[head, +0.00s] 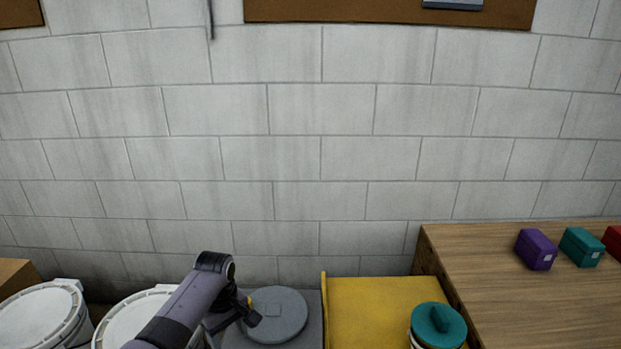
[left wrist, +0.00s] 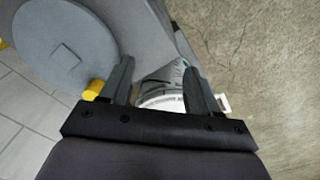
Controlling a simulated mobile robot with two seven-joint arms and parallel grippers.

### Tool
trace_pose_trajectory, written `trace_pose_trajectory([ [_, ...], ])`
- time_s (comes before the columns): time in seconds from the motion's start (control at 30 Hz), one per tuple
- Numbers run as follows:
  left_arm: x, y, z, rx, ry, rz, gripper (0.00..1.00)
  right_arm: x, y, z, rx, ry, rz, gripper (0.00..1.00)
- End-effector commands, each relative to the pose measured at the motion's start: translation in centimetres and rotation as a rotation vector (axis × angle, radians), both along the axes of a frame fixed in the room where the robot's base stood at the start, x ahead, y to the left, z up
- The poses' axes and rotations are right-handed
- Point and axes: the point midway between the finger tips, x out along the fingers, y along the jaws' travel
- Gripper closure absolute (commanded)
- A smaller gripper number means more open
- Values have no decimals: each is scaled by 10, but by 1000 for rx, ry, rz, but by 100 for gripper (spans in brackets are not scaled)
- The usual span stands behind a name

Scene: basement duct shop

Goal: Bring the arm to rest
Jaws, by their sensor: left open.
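My left arm reaches in from the bottom of the head view, and its dark left gripper (head: 245,312) is beside a grey round disc (head: 280,318). In the left wrist view the two fingers of the left gripper (left wrist: 158,72) stand apart with nothing held between them. Part of a white bucket-like thing (left wrist: 162,99) shows beyond and below the gap. The grey disc (left wrist: 62,45) also lies to the left of the fingers there, with a small yellow part (left wrist: 93,90) at its edge. My right gripper is not in view.
White lidded buckets (head: 40,316) stand at lower left. A yellow surface (head: 365,310) and a teal-lidded container (head: 438,325) are right of the disc. A wooden table (head: 520,310) holds purple (head: 535,250), teal (head: 581,247) and red (head: 613,241) boxes. A block wall (head: 320,150) stands behind.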

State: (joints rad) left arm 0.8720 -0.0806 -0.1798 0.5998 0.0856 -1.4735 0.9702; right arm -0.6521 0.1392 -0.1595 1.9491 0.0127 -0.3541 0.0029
Motion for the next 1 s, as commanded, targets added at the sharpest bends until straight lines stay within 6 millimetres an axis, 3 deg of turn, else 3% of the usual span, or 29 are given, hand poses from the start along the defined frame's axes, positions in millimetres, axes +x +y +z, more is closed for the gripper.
trace_pose_trajectory([
  [0.1, -11, 4, -31, -13, -57, -59, 39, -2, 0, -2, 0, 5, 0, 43],
  [0.27, -28, 8, -66, -20, -154, -153, 39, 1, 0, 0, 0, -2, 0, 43],
  [0.5, -70, 17, -110, -4, -326, -321, 39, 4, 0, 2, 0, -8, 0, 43],
  [0.77, -130, 26, -128, 55, -517, -516, 39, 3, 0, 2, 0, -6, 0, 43],
  [1.0, -192, 30, -112, 139, -695, -701, 39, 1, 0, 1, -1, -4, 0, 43],
])
